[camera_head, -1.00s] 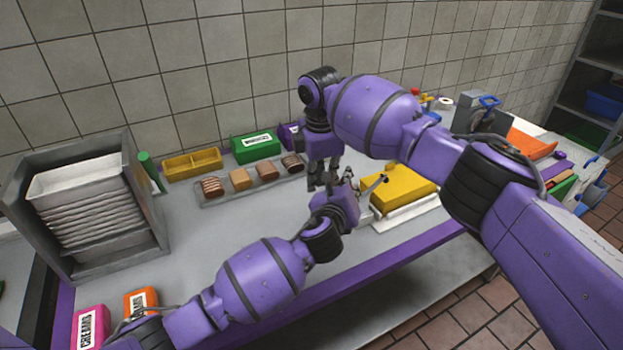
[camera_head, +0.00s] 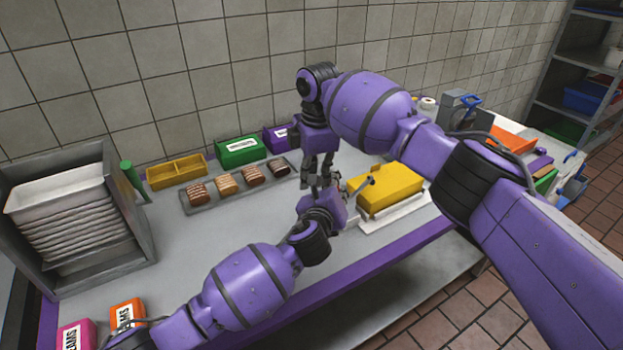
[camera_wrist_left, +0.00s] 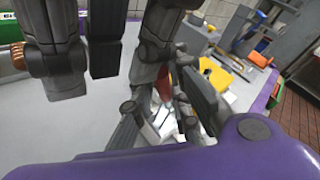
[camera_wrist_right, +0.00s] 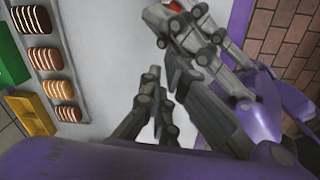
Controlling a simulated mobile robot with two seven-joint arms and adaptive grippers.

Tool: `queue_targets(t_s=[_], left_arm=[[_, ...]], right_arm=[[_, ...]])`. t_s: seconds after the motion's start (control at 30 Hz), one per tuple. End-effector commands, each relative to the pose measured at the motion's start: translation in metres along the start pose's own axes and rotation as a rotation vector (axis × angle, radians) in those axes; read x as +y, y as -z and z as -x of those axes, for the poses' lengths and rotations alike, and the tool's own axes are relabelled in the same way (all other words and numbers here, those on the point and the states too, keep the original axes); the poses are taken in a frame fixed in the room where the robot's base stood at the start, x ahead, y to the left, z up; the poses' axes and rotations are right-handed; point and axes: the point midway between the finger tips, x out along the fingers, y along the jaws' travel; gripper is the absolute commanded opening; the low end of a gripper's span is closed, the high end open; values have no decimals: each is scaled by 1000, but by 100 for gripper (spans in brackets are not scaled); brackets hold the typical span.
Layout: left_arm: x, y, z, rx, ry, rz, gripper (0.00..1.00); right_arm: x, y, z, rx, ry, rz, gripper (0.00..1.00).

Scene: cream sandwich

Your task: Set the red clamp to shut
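A small red piece, which looks like the red clamp (camera_wrist_left: 163,84), shows between the fingers of my left gripper (camera_wrist_left: 158,100) in the left wrist view. A bit of red also shows at the top of the right wrist view (camera_wrist_right: 175,5), by the left gripper's fingertips. Whether the left fingers touch it is hidden. In the head view my left gripper (camera_head: 317,192) points up the table, just below my right gripper (camera_head: 316,176), and they hide the clamp. The right gripper points down with its fingers apart; it also shows in the right wrist view (camera_wrist_right: 160,72).
A yellow box (camera_head: 388,186) on a white base stands right of the grippers. A grey tray (camera_head: 189,207) with several bars lies behind them to the left. A rack of trays (camera_head: 70,215) stands far left. The table between is clear.

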Motion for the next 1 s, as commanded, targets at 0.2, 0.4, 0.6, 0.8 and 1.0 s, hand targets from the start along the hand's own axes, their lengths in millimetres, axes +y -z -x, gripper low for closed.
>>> queue_targets(t_s=[0.2,0.4,0.6,0.8,1.0], left_arm=[[8,2,0,2,-16,-3,31],[6,2,0,2,-12,-2,31],[5,1,1,2,-9,-2,31],[5,1,22,2,-7,-2,31],[4,2,66,2,-8,-3,31]], right_arm=[[-1,-9,-1,-12,3,-11,0],[-1,-7,-2,-8,4,-10,0],[-1,-5,-2,-6,4,-8,0],[-1,-4,-2,-5,3,-6,0],[0,-4,-1,-4,2,-6,0]])
